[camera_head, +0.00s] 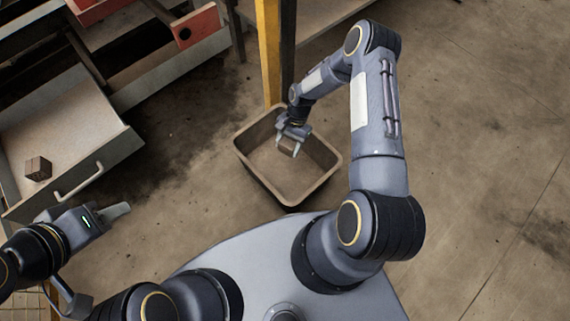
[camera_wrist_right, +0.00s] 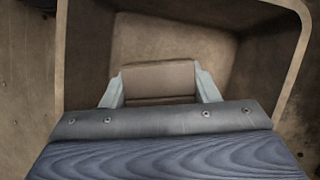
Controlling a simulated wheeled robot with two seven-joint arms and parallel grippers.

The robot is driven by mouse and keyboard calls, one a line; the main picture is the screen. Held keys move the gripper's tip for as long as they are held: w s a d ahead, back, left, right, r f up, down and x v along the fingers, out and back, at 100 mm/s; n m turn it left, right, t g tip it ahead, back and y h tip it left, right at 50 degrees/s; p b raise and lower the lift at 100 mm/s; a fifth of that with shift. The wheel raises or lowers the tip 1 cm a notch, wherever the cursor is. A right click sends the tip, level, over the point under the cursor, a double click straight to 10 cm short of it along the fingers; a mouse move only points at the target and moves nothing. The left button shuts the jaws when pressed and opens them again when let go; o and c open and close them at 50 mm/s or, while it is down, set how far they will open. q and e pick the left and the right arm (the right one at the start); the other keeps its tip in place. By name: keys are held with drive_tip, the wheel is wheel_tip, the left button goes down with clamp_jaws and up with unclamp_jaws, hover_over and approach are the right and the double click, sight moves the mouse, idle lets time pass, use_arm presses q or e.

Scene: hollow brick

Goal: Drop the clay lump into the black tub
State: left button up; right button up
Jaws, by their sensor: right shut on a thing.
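The clay lump (camera_head: 287,148) is a small brown block between the fingers of my right gripper (camera_head: 290,144). The right wrist view shows its broad face (camera_wrist_right: 160,77) with a finger on either side. My right gripper is shut on it and holds it over the open tub (camera_head: 333,158). The tub looks brown rather than black and stands on the floor; its wall also shows in the right wrist view (camera_wrist_right: 292,60). The tub floor in sight is bare. My left gripper (camera_head: 120,211) is at the lower left, away from the tub; its finger gap cannot be made out.
An open drawer (camera_head: 75,150) at the left holds a small dark brown block (camera_head: 38,168). A yellow post (camera_head: 268,55) stands right behind the tub. A red drawer (camera_head: 190,27) is at the upper left. The floor to the right is clear.

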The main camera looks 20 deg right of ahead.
drive_tip(key=o, duration=1.1)
drive_tip(key=shift+o, duration=0.2)
drive_tip(key=shift+p+v, duration=1.1)
drive_tip(key=shift+v, duration=2.85)
drive_tip(key=s+d+r+n+t, duration=0.1)
drive_tip(key=s+r+n+t, duration=0.1)
drive_tip(key=r, duration=1.2)
drive_tip(key=s+d+r+n+t, duration=0.1)
drive_tip(key=s+r+n+t, duration=0.15)
drive_tip(key=r, duration=1.05)
drive_tip(key=s+a+r+n+t, duration=0.25)
drive_tip(key=s+r, duration=0.25)
drive_tip(key=s, duration=0.4)
drive_tip(key=s+a+r+n+t, duration=0.1)
drive_tip(key=s+a+r+n, duration=0.3)
drive_tip(key=s, duration=0.6)
wheel_tip(320, 180, up, 29)
drive_tip(key=m+p, duration=0.1)
drive_tip(key=p, duration=2.7)
drive_tip(key=shift+s+d, duration=0.15)
drive_tip(key=shift+d, duration=0.35)
